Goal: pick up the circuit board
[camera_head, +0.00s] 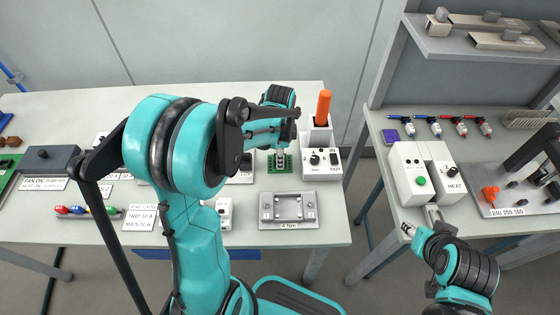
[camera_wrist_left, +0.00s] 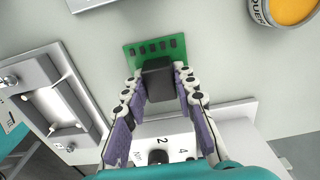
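The circuit board (camera_head: 284,169) is a small green board lying on the left table, partly hidden under my left gripper. In the left wrist view the green board (camera_wrist_left: 136,52) shows a row of small dark parts and a large black block (camera_wrist_left: 158,78). My left gripper (camera_head: 280,151) is directly over the board. In the left wrist view its fingertips (camera_wrist_left: 160,88) lie on either side of the black block, close to it; I cannot tell whether they press on it. My right gripper (camera_head: 420,222) is in front of the white boxes on the right table; its fingers are too small to judge.
A white control box (camera_head: 322,164) with an orange-handled tool (camera_head: 323,107) stands right of the board. A grey framed plate (camera_head: 287,210) lies in front of it. The right table holds white boxes (camera_head: 419,178) and a purple block (camera_head: 390,136). The wrist view shows an orange-topped can (camera_wrist_left: 290,10).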

